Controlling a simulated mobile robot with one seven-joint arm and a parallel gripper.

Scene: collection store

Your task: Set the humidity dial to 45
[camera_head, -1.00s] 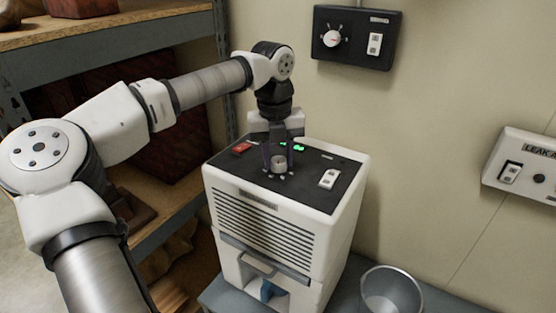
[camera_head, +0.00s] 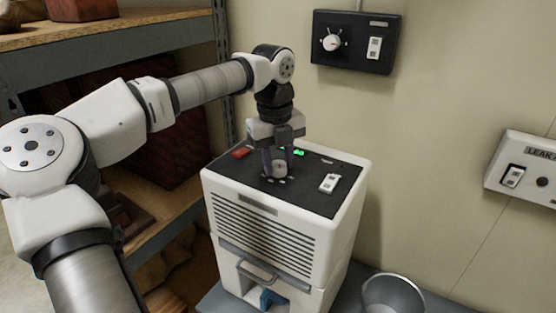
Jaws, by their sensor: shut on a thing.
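The humidity dial (camera_head: 280,170) is a small round light knob on the dark top panel of a white slatted dehumidifier-like unit (camera_head: 270,235). My gripper (camera_head: 280,168) points down over the panel, its fingers on either side of the dial and shut on it. The fingers partly hide the dial. Small pale marks lie around its front, too small to read. The panel also has a red part (camera_head: 242,153), a lit green display (camera_head: 299,152) and a white rocker switch (camera_head: 330,183). The number on the green display cannot be read.
A black wall box (camera_head: 353,41) with another white dial and a switch hangs behind. A white leak panel (camera_head: 525,167) is on the wall at right. A metal bucket (camera_head: 393,294) stands right of the unit. Shelving (camera_head: 110,48) stands close at the left behind my arm.

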